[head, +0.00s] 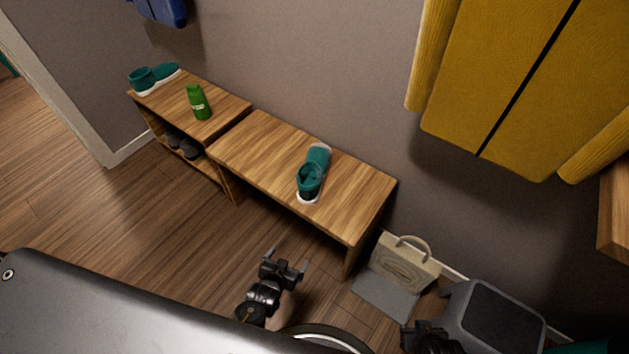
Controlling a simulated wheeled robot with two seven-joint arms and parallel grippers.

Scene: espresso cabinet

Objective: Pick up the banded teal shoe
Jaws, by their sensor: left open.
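A single teal shoe (314,172) with a pale sole lies on the wooden bench (263,150), its dark opening toward me. Two more teal shoes (153,77) with white soles stand at the far left end of the lower shelf unit. They are too small to tell whether any shoe bears a band. My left gripper (288,258) is open and empty, in front of the bench and apart from the single shoe. My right gripper (430,336) shows only partly at the bottom edge; its fingertips cannot be made out.
A green container (198,102) stands on the shelf unit (220,103), with dark shoes (184,146) below. A yellow coat (500,85) hangs at right. Floor left of my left gripper is clear.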

